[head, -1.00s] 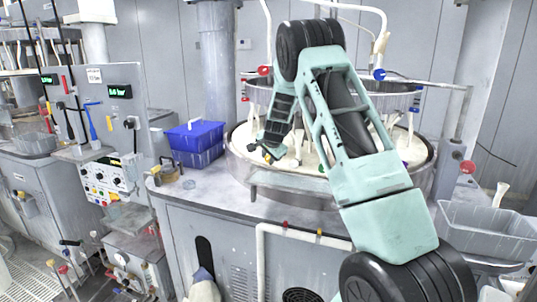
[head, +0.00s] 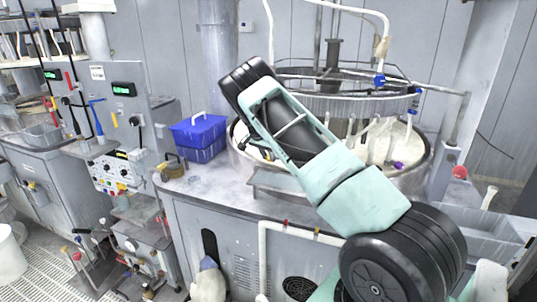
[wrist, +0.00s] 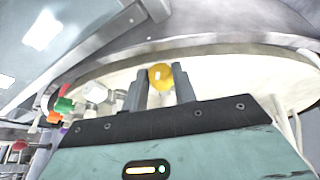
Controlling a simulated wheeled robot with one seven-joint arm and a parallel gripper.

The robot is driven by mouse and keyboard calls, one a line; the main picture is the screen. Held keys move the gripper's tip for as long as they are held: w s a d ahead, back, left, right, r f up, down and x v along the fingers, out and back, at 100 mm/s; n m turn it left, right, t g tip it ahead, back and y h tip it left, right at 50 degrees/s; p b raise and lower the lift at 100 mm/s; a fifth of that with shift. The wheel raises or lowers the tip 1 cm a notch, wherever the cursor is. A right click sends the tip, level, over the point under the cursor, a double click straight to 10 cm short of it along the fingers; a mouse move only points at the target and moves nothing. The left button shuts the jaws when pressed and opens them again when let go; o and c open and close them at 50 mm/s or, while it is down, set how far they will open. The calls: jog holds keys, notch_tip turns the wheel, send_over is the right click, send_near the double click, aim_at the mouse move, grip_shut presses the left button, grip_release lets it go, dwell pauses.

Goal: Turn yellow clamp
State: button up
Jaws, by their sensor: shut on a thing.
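The yellow clamp (wrist: 161,77) shows in the wrist view as a rounded yellow knob in front of the pale platen. My gripper (wrist: 161,84) has its two grey fingers on either side of the knob, closed on it. The clamp's lower part is hidden behind the gripper body. In the head view my arm reaches across the round polishing machine, and its links hide most of the gripper. A small yellow spot shows by the left rim, too small to identify surely.
The round basin (head: 425,165) holds the platen, with white posts and a purple knob (head: 398,165). A blue box (head: 200,137) and a brass padlock-like object (head: 171,167) stand on the bench at left. Green (wrist: 64,105) and orange (wrist: 54,118) knobs lie left of my gripper.

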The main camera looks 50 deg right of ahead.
jog(key=shift+w+g, duration=0.1)
jog(key=shift+g, duration=0.3)
jog(key=o, duration=1)
jog(key=b+v, duration=0.6)
jog(key=v, duration=1.1)
jog(key=shift+r, duration=0.2)
jog(key=shift+a, duration=0.15)
